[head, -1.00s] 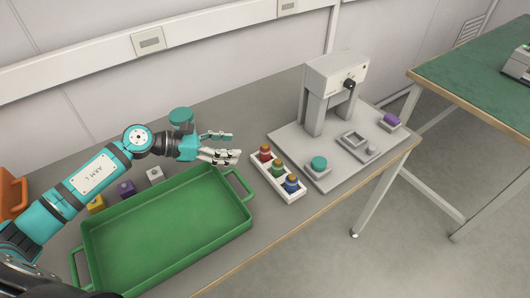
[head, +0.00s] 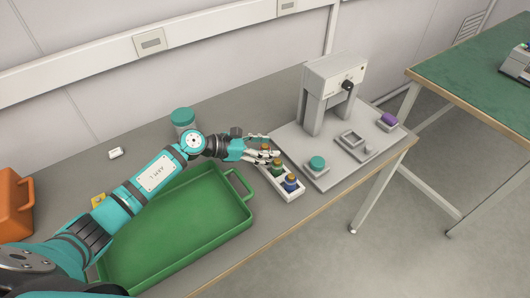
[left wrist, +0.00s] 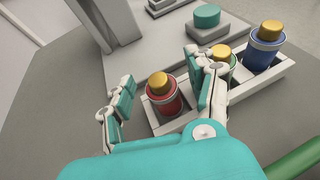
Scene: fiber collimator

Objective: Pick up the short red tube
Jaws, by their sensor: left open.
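The short red tube (left wrist: 163,98) has an orange-gold cap and stands upright in the end slot of a white rack (head: 275,188). My left gripper (left wrist: 158,92) is open, with one finger on each side of the red tube in the left wrist view; I see no clear contact. In the head view my left gripper (head: 262,150) covers most of the red tube. A green tube (head: 278,169) and a blue tube (head: 291,183) stand in the same rack, and the right finger is close to the green one in the left wrist view. My right gripper does not show.
A grey machine (head: 330,85) on a base plate stands right of the rack, with a teal-topped block (head: 316,164) near it. A green tray (head: 180,245) lies under my left arm. A teal-lidded jar (head: 183,120) stands behind the arm.

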